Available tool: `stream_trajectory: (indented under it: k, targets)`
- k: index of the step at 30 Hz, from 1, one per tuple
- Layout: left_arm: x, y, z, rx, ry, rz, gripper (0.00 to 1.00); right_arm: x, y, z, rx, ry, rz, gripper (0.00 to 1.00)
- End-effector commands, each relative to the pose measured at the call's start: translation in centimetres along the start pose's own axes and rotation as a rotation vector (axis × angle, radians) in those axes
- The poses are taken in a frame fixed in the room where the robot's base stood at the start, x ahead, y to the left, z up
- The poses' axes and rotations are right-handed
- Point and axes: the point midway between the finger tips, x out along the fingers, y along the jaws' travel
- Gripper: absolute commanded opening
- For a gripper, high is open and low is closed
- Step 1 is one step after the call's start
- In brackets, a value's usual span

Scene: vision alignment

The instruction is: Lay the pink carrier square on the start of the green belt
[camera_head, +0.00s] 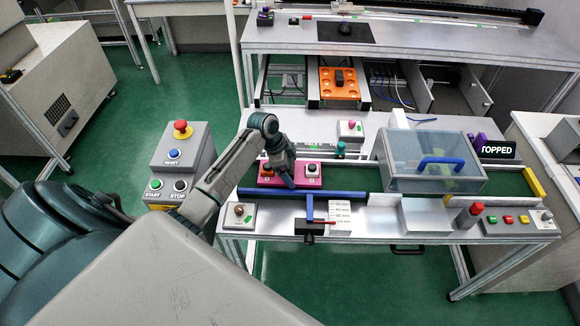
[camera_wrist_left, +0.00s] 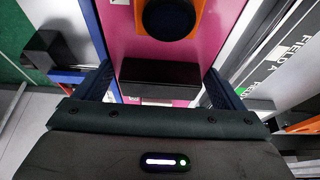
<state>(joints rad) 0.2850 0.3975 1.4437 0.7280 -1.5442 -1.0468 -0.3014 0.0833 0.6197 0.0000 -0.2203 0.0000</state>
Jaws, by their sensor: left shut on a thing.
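The pink carrier square (camera_head: 267,180) is at the left end of the dark green belt (camera_head: 355,179), behind the blue rail. The fingers and arm hide part of the carrier. My right gripper is not in view.
A clear-covered box (camera_head: 415,160) stands over the belt to the right. A blue rail (camera_head: 340,194) runs along the front, with a blue lever (camera_head: 310,209) and a white scale (camera_head: 340,215). A button box (camera_head: 181,165) stands left of the table.

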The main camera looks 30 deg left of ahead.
Motion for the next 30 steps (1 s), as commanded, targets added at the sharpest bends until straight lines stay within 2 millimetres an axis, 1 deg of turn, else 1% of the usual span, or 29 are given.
stream_trajectory:
  k: [7, 8, 9, 24, 26, 29, 30]
  targets:
    - [0.5, 0.0, 0.2, 0.000, 0.001, 0.000, 0.58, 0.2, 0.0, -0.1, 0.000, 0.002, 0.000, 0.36]
    - [0.6, 0.1, 0.2, -0.001, -0.001, 0.002, 0.93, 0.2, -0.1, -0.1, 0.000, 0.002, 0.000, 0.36]
    - [0.6, 0.1, 0.3, -0.002, -0.001, 0.003, 1.00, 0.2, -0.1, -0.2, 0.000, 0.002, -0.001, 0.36]
    - [0.6, 0.1, 0.3, -0.003, -0.002, 0.003, 1.00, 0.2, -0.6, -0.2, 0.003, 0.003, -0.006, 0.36]
    - [0.4, 0.1, 0.2, -0.003, -0.002, 0.003, 1.00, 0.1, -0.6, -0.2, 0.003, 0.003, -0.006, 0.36]
    - [-0.6, 0.0, -0.2, -0.001, -0.002, 0.001, 1.00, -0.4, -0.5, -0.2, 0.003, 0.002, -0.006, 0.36]
    - [-1.0, -0.1, -0.1, -0.001, -0.002, -0.001, 1.00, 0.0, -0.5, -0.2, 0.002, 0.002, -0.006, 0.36]
